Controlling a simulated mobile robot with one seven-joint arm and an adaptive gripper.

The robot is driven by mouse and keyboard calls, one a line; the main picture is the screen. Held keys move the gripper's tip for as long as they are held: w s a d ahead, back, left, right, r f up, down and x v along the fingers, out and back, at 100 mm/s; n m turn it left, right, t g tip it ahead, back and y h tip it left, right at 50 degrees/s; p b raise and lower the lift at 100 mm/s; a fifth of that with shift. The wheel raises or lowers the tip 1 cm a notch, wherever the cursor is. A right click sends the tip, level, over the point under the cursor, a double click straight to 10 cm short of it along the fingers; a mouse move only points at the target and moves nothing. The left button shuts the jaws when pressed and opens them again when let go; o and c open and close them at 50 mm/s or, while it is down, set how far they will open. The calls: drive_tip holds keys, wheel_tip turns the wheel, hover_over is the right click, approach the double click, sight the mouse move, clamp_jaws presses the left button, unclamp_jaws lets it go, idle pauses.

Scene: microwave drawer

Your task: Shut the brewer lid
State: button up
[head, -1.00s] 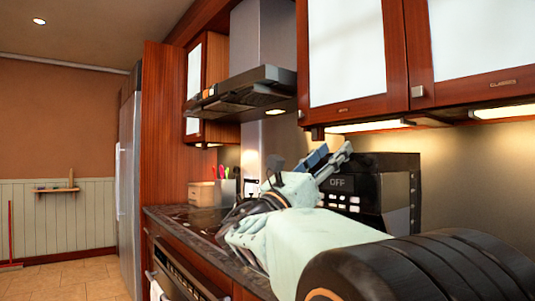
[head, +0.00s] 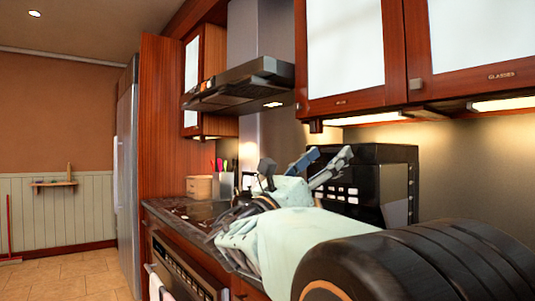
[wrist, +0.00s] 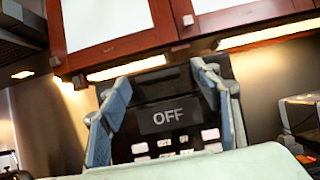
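My gripper (head: 327,162) is open and empty in front of a black box-shaped appliance (head: 375,160) on the counter. In the wrist view my gripper's two blue-grey fingers (wrist: 161,78) stand wide apart, framing the appliance's dark front (wrist: 150,84). Its display reads "OFF" (wrist: 170,116), above rows of pale buttons. I cannot tell whether this appliance is the brewer, and no lid is clearly visible. My arm hides part of the appliance's front and the counter below it.
Upper cabinets (head: 460,40) with lit undersides hang above the appliance. A range hood (head: 240,85) juts out over the stove (head: 185,209). A utensil holder (head: 225,185) and a wooden box (head: 199,187) stand beyond it. Another metallic object (wrist: 302,112) stands at right in the wrist view.

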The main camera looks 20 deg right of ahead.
drive_tip(key=v, duration=1)
drive_tip(key=shift+a, duration=0.25)
drive_tip(key=shift+w, duration=0.15)
